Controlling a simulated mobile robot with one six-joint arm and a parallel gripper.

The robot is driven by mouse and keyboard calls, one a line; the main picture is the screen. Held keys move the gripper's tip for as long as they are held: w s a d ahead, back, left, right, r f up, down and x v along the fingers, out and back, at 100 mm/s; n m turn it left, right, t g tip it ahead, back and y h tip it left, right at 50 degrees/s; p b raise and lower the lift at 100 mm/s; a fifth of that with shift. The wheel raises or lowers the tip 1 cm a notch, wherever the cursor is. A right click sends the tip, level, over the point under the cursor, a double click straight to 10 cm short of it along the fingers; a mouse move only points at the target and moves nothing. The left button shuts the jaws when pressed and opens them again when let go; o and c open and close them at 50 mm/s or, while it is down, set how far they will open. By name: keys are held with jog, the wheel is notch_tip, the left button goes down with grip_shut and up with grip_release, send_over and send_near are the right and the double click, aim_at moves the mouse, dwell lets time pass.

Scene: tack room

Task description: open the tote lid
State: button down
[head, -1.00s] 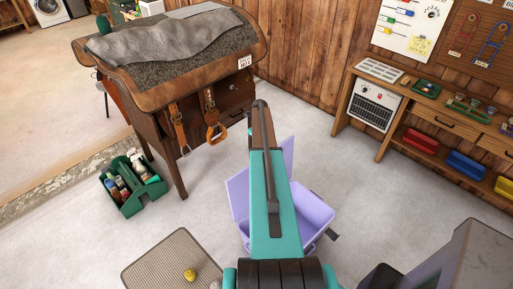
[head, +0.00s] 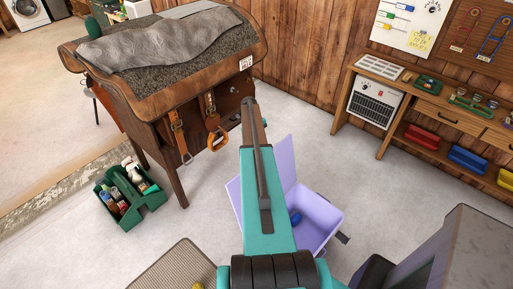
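The lilac tote (head: 326,213) stands on the floor behind my arm. Its lid (head: 281,160) is raised, standing up along the tote's far left side, and its left part (head: 234,196) shows past the arm. The tote's inside is exposed, with a small blue item (head: 295,218) in it. My teal arm link covers the middle of the lid and the tote's left part. My gripper is not visible, so whether it touches the lid cannot be seen. A small dark part (head: 343,238) sticks out at the tote's right side; I cannot tell what it is.
A wooden saddle stand (head: 150,105) with hanging straps is at left, and a green caddy (head: 128,194) with bottles is beside it. A mat (head: 172,270) lies at the bottom. A workbench (head: 350,90) lines the right wall. Grey floor between them is clear.

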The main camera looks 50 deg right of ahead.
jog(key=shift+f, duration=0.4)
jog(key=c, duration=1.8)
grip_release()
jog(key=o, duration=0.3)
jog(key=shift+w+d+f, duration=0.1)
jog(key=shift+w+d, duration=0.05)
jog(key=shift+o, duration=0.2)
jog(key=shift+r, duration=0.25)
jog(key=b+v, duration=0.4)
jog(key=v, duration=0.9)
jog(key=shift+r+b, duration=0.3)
jog(key=shift+b, duration=0.1)
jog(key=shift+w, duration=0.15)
